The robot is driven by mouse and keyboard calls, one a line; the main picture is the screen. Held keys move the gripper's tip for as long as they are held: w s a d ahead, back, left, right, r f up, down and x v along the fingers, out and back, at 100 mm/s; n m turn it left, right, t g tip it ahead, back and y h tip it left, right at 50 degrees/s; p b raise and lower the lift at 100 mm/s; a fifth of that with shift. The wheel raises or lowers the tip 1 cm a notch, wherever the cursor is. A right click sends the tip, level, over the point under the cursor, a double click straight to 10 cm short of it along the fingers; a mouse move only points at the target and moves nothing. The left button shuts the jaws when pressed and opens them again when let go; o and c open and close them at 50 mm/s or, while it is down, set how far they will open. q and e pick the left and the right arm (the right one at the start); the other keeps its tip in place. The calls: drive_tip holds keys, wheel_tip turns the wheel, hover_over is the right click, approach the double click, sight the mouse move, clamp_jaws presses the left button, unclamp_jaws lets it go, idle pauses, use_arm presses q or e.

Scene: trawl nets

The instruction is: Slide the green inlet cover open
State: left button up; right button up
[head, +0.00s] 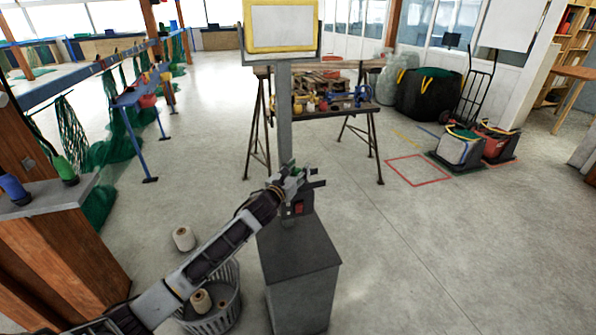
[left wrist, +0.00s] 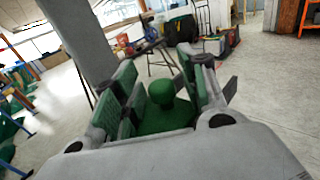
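The green inlet cover shows in the left wrist view as a green plate with a round knob (left wrist: 161,93). In the head view only a small green bit (head: 297,171) of it shows, at the post above the grey cabinet (head: 300,262). My left gripper (head: 308,178) is at the cover, its arm reaching in from the lower left. In the left wrist view its two fingers (left wrist: 160,85) stand apart, one on each side of the knob, with a gap visible between them and the knob. Contact lower down is hidden. My right gripper is not in view.
A grey post (head: 284,110) rises behind the gripper to a yellow-framed panel (head: 282,26). A red part (head: 298,208) sits just below the gripper. A basket (head: 228,312) with spools stands left of the cabinet. A workbench (head: 335,105) is behind.

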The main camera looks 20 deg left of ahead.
use_arm(q)
drive_tip(key=c, duration=0.7)
clamp_jaws()
drive_tip(key=w+d, duration=0.3)
drive_tip(key=d, duration=0.2)
drive_tip(key=shift+w+d, duration=0.35)
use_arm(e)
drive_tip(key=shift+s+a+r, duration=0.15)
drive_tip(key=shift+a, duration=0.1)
